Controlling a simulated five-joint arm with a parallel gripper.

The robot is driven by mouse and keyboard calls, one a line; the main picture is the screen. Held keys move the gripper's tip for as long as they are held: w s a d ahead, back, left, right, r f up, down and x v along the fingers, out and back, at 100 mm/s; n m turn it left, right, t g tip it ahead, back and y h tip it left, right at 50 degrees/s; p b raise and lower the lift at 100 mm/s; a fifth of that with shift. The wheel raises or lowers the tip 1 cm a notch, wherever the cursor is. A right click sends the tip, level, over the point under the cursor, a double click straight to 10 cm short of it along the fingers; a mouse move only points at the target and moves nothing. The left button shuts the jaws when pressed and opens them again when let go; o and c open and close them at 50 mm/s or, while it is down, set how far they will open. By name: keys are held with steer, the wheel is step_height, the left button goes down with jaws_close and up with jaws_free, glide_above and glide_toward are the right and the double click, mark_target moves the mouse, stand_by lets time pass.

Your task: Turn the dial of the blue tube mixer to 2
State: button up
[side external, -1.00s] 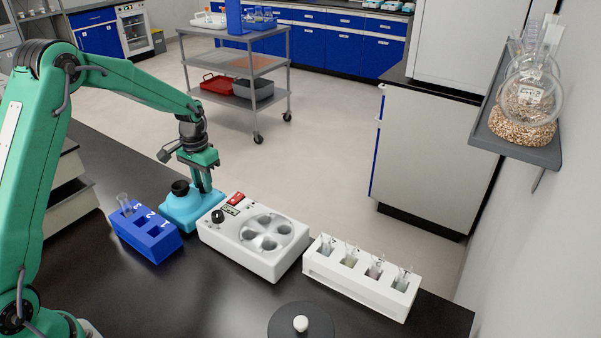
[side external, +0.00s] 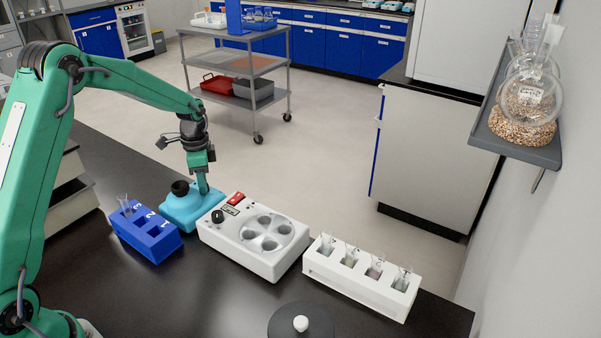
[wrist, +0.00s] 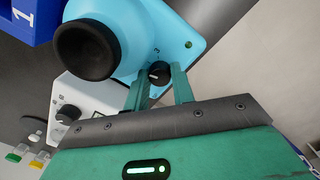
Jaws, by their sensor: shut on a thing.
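The blue tube mixer (side external: 180,214) stands on the black bench between the blue rack and the white machine. Its black cup (side external: 180,188) is on top. In the wrist view the light-blue mixer (wrist: 126,15) fills the top, with its black cup (wrist: 85,50) at left. A small black dial (wrist: 159,73) with a white pointer line sits on the mixer face, and a figure above it looks like a 3. My gripper (wrist: 160,80) is shut on the dial, one green finger on each side. In the side view my gripper (side external: 203,187) reaches down at the mixer's right part.
A blue numbered rack (side external: 150,245) with a tube stands left of the mixer. A white centrifuge-like machine (side external: 215,238) is close on the right, then a white tube rack (side external: 350,288). A dark round plate with a white knob (side external: 301,323) is at the front.

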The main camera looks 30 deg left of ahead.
steer(key=shift+a, duration=0.15)
steer(key=o, duration=0.7)
steer(key=shift+w+r, duration=0.1)
steer(key=shift+r, duration=3.8)
steer(key=shift+o, duration=1.4)
